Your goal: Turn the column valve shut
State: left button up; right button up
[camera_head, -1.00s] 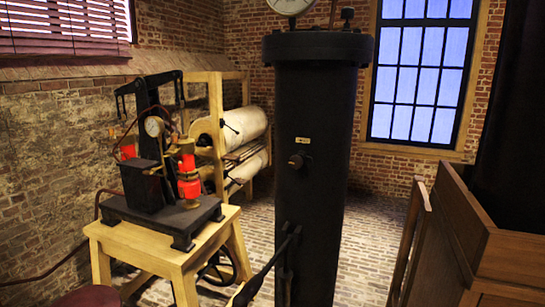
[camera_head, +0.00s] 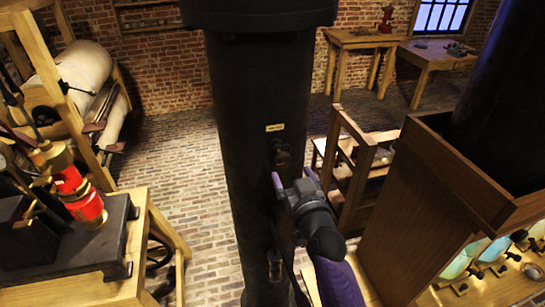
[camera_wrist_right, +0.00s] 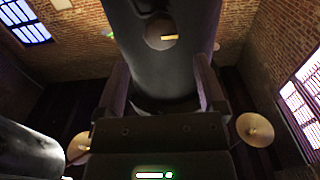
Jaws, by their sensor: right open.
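The tall black column (camera_head: 262,80) stands in the middle of the head view. Its valve (camera_head: 282,156) is a small dark knob on the front, just below a small yellowish label (camera_head: 275,127). My right gripper (camera_head: 293,178), on a purple arm, is just below the valve in the head view. In the right wrist view the two fingers of my right gripper (camera_wrist_right: 162,82) are spread apart with nothing gripped between them. The valve (camera_wrist_right: 158,31) shows there as a round knob beyond the fingertips, apart from them. My left gripper is not in view.
A wooden cabinet (camera_head: 405,225) stands close on the right, with coloured glass jars (camera_head: 465,260) beside it. A wooden stand (camera_head: 100,275) carrying a red and black machine (camera_head: 75,195) is on the left. Brick floor (camera_head: 175,150) lies open left of the column.

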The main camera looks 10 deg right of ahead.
aim_at(284, 163)
jog(key=w, duration=0.2)
jog(key=w+b, duration=0.1)
jog(key=w, duration=0.1)
jog(key=w+b, duration=0.1)
jog(key=w, duration=0.1)
jog(key=shift+a+f, duration=0.2)
jog(key=shift+f, duration=0.15)
jog(key=shift+w+a+r+b, duration=0.1)
jog(key=shift+w+b, duration=0.15)
jog(key=shift+b, duration=0.15)
jog(key=shift+r, duration=0.1)
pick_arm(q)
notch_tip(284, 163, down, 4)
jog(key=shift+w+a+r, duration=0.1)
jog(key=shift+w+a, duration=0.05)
pick_arm(e)
jog(key=shift+d, duration=0.2)
jog(key=shift+w+a, duration=0.1)
jog(key=c, duration=0.3)
grip_shut()
